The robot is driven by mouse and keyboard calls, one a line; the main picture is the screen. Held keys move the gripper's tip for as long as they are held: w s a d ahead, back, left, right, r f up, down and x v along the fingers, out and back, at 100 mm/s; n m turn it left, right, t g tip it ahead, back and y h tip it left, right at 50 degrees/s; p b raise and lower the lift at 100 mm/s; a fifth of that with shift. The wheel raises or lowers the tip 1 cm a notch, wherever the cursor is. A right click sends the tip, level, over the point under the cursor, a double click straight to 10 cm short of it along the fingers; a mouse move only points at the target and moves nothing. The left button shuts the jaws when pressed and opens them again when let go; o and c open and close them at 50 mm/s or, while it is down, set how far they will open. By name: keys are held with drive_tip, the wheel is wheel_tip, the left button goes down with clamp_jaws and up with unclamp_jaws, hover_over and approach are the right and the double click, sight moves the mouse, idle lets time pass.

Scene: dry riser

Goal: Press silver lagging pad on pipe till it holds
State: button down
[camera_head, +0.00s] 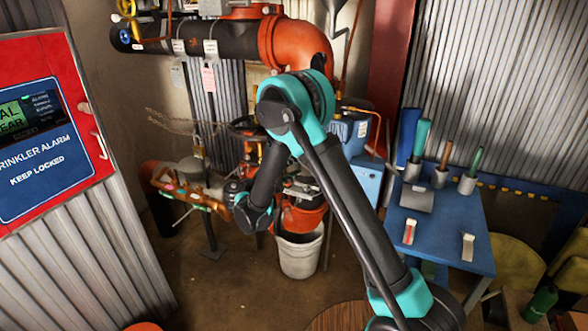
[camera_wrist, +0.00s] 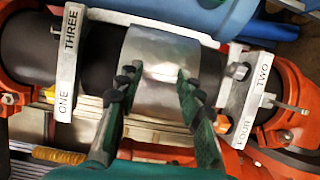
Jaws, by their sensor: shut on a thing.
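The silver lagging pad (camera_wrist: 163,48) shows in the middle of the wrist view, curved over the dark pipe (camera_wrist: 97,55). My gripper (camera_wrist: 157,76) has its two green-backed, dark-tipped fingers against the pad's near face, with a bright strip of the pad between the tips. It is shut on the pad. The pad lies against the pipe between two labelled brackets; whether it is stuck there cannot be told. The pad's far side is hidden. In the head view my arm bends down in front of the pipework, and the fingertips and pad cannot be made out.
A bracket marked ONE and THREE (camera_wrist: 68,65) stands left of the pad, and one marked TWO and FOUR (camera_wrist: 247,105) stands right. Orange fittings flank both ends. A white bucket (camera_head: 300,257) is below, and a blue table (camera_head: 445,226) is at the right.

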drive_tip(key=shift+w+d, duration=0.15)
drive_tip(key=shift+w, duration=0.3)
idle(1.3)
drive_tip(key=c, duration=0.9)
unclamp_jaws()
